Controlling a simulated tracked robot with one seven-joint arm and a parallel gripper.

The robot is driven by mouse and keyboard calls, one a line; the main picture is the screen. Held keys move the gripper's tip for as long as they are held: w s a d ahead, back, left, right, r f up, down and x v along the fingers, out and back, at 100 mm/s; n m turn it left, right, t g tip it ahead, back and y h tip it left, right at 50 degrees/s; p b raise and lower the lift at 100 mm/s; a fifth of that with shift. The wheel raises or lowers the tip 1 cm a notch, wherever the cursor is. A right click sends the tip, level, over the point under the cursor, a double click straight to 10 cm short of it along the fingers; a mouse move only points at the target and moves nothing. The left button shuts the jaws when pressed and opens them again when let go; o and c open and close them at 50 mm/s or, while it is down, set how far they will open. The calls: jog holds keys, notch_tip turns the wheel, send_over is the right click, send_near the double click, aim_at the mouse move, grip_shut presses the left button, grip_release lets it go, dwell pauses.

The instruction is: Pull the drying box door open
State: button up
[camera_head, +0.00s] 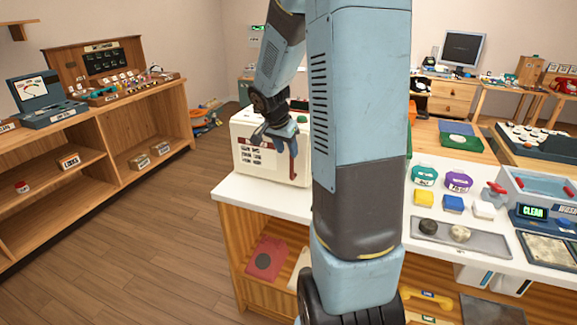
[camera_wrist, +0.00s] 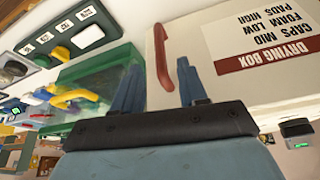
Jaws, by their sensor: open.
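The drying box (camera_head: 262,175) is a cream box at the left end of the white counter, with its door shut as far as I can see. In the wrist view its door (camera_wrist: 265,85) carries an upside-down "DRYING BOX" label. A red curved handle (camera_wrist: 161,50) stands on the door near its edge; it also shows in the head view (camera_head: 293,158). My gripper (camera_wrist: 158,78) is open, its two blue fingers on either side of the handle's near end. I cannot tell whether either finger touches it. In the head view my gripper (camera_head: 280,135) is in front of the box.
A green translucent box (camera_wrist: 90,85) is beside the drying box in the wrist view. The counter (camera_head: 240,197) holds sponges, a grey tray (camera_head: 485,240) and a wash basin (camera_head: 545,190) to the right. Open wooden floor (camera_head: 150,230) lies at left, before wooden shelves (camera_head: 90,150).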

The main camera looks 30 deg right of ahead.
aim_at(291, 160)
jog(key=x, duration=0.8)
jog(key=shift+f, duration=0.1)
grip_shut()
dwell(0.4)
